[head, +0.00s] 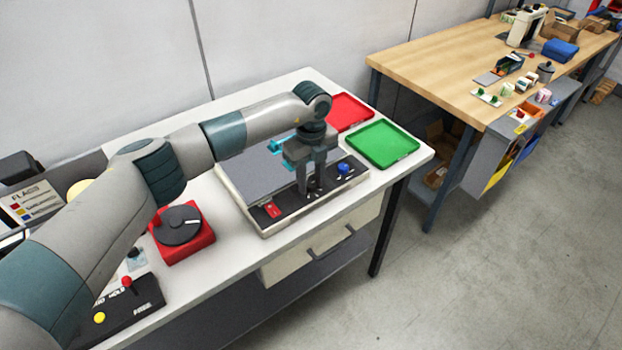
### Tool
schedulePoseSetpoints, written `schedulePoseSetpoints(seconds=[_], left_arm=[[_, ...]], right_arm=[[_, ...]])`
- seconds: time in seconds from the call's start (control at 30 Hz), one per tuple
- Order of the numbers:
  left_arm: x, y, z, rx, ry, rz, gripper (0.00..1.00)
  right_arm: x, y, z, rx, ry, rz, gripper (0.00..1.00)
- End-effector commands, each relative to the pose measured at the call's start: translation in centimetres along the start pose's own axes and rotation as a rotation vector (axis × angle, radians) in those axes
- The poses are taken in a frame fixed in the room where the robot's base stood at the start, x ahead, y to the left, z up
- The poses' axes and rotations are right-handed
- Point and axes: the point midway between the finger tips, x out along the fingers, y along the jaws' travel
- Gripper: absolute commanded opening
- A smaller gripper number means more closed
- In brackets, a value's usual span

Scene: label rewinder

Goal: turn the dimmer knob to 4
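A low pale machine (229,187) with a grey top plate lies on the white table. Its dark front strip (291,211) carries a red switch (272,210) at the left and a blue knob (343,168) at the right. My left gripper (313,191) points down at the middle of this strip, between the switch and the blue knob. Its two dark fingers are close to each other, and whether they hold anything is unclear. Any control under the fingertips is hidden. No marking for 4 is legible, and I cannot tell which control is the dimmer knob. My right gripper is not in view.
A red tray (349,112) and a green tray (383,145) lie behind and right of the machine. A red box with a dark dial (179,224) and a black control box (120,312) stand left. A wooden bench (440,62) stands beyond a floor gap.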

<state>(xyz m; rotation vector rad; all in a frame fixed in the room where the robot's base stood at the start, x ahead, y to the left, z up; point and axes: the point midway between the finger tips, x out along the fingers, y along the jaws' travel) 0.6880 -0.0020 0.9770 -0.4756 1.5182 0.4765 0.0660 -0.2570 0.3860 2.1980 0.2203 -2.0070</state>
Motion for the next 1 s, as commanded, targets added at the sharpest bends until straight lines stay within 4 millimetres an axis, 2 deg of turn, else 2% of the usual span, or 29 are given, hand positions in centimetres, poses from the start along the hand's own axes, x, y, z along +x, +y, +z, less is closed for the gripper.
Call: schedulePoseSetpoints(seconds=[0.03,0.1,0.13,0.37,0.57,0.77,1.0], left_arm=[[0.0,0.0,0.0,0.0,0.0,0.0,0.18],[0.0,0.0,0.0,0.0,0.0,0.0,0.01],[0.0,0.0,0.0,0.0,0.0,0.0,0.01],[0.0,0.0,0.0,0.008,0.0,0.0,0.01],[0.2,0.0,0.0,0.054,0.001,0.0,0.01],[0.4,-0.1,0.0,0.156,-0.001,-0.002,0.01],[0.5,-0.1,0.0,0.345,-0.003,-0.001,0.01]], right_arm=[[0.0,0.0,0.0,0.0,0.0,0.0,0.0],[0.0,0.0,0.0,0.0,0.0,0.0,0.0],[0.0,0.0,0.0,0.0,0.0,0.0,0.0],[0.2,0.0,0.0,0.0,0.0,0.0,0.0],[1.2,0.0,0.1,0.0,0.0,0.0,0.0],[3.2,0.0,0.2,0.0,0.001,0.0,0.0],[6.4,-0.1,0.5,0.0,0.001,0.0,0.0]])
